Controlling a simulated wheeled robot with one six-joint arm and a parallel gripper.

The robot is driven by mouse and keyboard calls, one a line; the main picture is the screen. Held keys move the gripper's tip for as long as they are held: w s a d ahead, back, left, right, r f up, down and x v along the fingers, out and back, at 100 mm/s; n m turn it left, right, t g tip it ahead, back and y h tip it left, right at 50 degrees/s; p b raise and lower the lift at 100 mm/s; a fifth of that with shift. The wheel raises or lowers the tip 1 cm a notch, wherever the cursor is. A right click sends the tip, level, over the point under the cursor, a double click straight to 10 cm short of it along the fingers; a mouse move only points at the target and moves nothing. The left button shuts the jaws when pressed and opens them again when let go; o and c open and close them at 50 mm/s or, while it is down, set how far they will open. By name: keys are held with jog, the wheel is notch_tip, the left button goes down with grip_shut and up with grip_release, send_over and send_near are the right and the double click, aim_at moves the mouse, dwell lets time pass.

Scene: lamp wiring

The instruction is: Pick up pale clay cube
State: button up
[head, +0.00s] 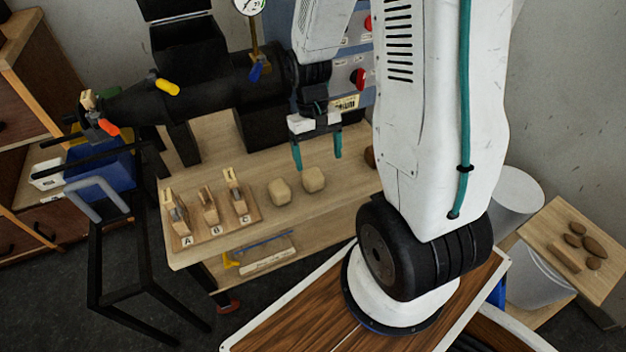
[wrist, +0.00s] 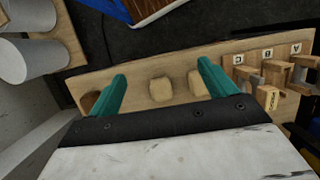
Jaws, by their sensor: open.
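Two pale clay lumps with rounded, cube-like shapes lie on the wooden bench, and I cannot tell which is the named cube. The right one (head: 313,180) shows in the wrist view (wrist: 162,89) between my fingers. The left one (head: 279,191) is beside it, nearer the lettered wooden pieces. It shows in the wrist view (wrist: 197,83) close to the right finger, which partly overlaps it. My gripper (head: 317,163) has its teal fingers spread and empty, pointing down over the bench. Its fingers also frame the wrist view (wrist: 162,72). It appears above the lumps, touching neither.
A board with upright wooden pieces marked A, B and C (head: 210,224) stands left of the lumps. A brown object (head: 370,157) sits at the bench's right, partly hidden by my arm. A black cylindrical machine (head: 215,80) is behind. Bench in front of the lumps is clear.

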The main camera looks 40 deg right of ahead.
jog(key=w+d+f+t, duration=0.1)
jog(key=w+f, duration=0.1)
jog(key=f, duration=0.4)
jog(key=w+d+f+t, duration=0.1)
jog(key=w+d+f, duration=0.1)
jog(key=f, duration=0.5)
jog(key=w+d+f+t+h, duration=0.1)
jog(key=w+f, duration=0.2)
jog(key=f, duration=0.3)
jog(key=shift+w+d+f, duration=0.2)
jog(key=shift+w+d, duration=0.15)
jog(key=shift+d, duration=0.05)
jog(key=shift+c, duration=0.3)
jog(key=c, duration=1.4)
jog(key=shift+o, duration=0.2)
jog(key=shift+r, duration=0.15)
